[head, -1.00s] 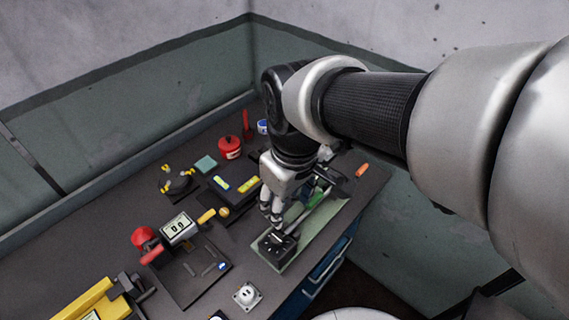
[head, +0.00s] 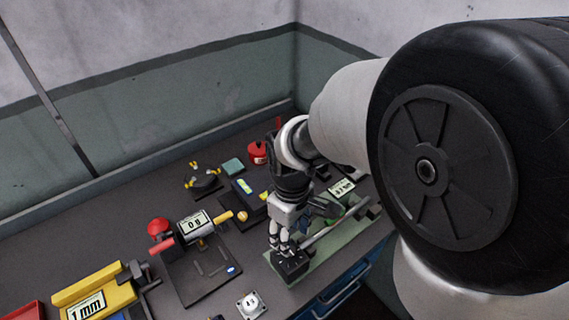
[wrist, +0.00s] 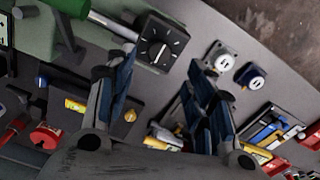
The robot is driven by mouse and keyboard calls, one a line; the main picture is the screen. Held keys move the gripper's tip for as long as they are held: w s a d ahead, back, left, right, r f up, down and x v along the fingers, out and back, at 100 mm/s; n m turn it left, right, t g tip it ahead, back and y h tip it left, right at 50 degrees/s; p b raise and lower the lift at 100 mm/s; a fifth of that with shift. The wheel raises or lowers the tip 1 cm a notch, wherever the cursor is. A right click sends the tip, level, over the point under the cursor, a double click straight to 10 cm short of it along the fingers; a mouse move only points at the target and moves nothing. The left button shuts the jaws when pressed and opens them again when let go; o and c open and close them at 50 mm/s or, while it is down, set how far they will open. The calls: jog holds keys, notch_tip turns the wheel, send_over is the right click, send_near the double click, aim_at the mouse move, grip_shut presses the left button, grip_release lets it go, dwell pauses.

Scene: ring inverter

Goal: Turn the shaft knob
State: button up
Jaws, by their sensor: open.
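A black square box with a dial face and white marks (wrist: 162,42) shows at the top of the wrist view, a small knob at its centre. A bare metal shaft (head: 322,235) runs toward it along a green plate (head: 345,240); the box (head: 292,268) sits on the plate's near end in the head view. My gripper (head: 279,244) points down just over the box there. In the wrist view my gripper (wrist: 160,72) is open, its two blue-padded fingers apart with nothing held between them. I cannot tell whether a finger touches the box.
A white socket-like piece (head: 250,305) lies left of the box. A dark tray with a display (head: 195,225), a yellow device (head: 95,296) and a red pot (head: 257,152) stand on the bench. Blue drawers (head: 340,292) are below the front edge.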

notch_tip(320, 180, down, 7)
jog(key=shift+f+b, duration=0.1)
jog(key=shift+b, duration=0.9)
jog(key=shift+c, duration=0.5)
jog(key=c, duration=1)
